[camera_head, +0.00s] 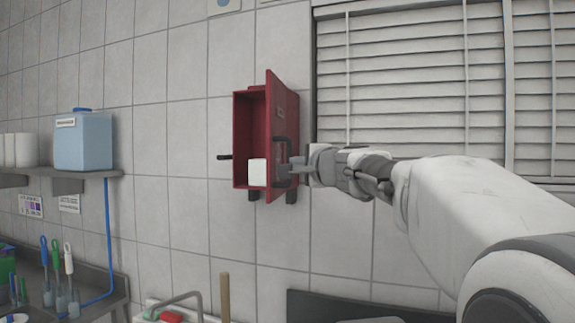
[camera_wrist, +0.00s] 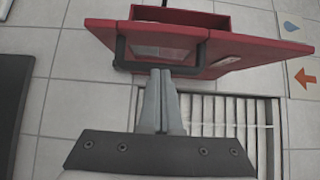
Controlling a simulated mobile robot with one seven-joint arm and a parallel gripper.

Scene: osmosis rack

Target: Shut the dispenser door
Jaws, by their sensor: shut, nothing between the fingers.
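The red dispenser (camera_head: 250,125) is mounted on the tiled wall, and its inside shows. Its red door (camera_head: 285,110) stands open, swung outward at the right side of the box. The door has a black bar handle (camera_head: 287,140). A white block (camera_head: 257,172) sits low in the box. My gripper (camera_head: 294,168) is shut and empty, at the lower part of the door by the handle. In the wrist view, the fingertips (camera_wrist: 161,71) point at the door (camera_wrist: 240,52), close to the handle (camera_wrist: 118,52). I cannot tell whether they touch it.
A window with blinds (camera_head: 410,80) lies right of the dispenser, behind my arm. A shelf (camera_head: 85,174) with a blue container (camera_head: 84,142) is on the left wall. Below are a tap (camera_head: 180,300) and brushes (camera_head: 58,270). The wall left of the dispenser is mostly clear.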

